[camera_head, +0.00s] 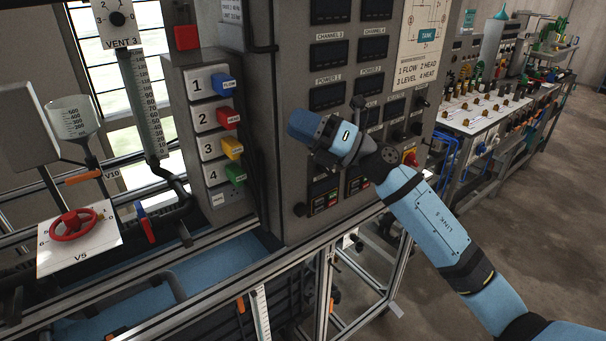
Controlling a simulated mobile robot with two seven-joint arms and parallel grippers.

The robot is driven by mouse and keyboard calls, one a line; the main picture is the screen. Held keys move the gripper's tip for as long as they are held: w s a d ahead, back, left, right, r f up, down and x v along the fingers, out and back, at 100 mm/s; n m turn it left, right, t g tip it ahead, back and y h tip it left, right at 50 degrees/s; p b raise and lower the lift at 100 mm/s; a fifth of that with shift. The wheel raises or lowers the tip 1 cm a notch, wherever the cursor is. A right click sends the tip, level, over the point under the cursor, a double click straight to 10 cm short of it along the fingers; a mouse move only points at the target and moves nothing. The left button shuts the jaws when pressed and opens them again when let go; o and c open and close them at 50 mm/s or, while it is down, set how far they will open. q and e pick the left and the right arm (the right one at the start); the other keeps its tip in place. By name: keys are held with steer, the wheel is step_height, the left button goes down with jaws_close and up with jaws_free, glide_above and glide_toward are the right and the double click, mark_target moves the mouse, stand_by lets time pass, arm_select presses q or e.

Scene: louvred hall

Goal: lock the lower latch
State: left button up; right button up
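The grey cabinet (274,150) stands in the middle of the head view with a panel of dark displays. A small dark round fitting (300,209) sits low on its left front edge. A dark bar-like fitting (263,48) is higher on the same edge. I cannot tell whether either is a latch, or its position. My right arm comes in from the lower right. Its blue wrist and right gripper (322,132) are in front of the panel, above and right of the round fitting. The fingers are not clear, so I cannot tell their opening. My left gripper is out of view.
Numbered modules with coloured plugs (223,117) line the cabinet's left side. A red valve wheel (73,224) is on a white plate at left. A metal frame (250,275) runs below. A bench with equipment (485,112) stands at right, with open floor (540,225) before it.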

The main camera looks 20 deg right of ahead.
steer(key=d+f+m+t+h+p, duration=0.2)
steer(key=f+m+t+h+p, duration=0.15)
steer(key=f+m, duration=0.3)
steer(key=d+f+m+t+h+p, duration=0.2)
steer(key=f+m+t+h, duration=0.25)
steer(key=f+m, duration=0.2)
steer(key=m+g+h+p, duration=0.2)
steer(key=m+h, duration=0.2)
steer(key=h, duration=0.2)
glide_toward(305, 214)
steer(key=b+x, duration=0.1)
steer(key=x, duration=0.7)
steer(key=shift+w+d, duration=0.1)
steer(key=shift+w, duration=0.5)
steer(key=shift+w+a, duration=0.25)
jaws_close()
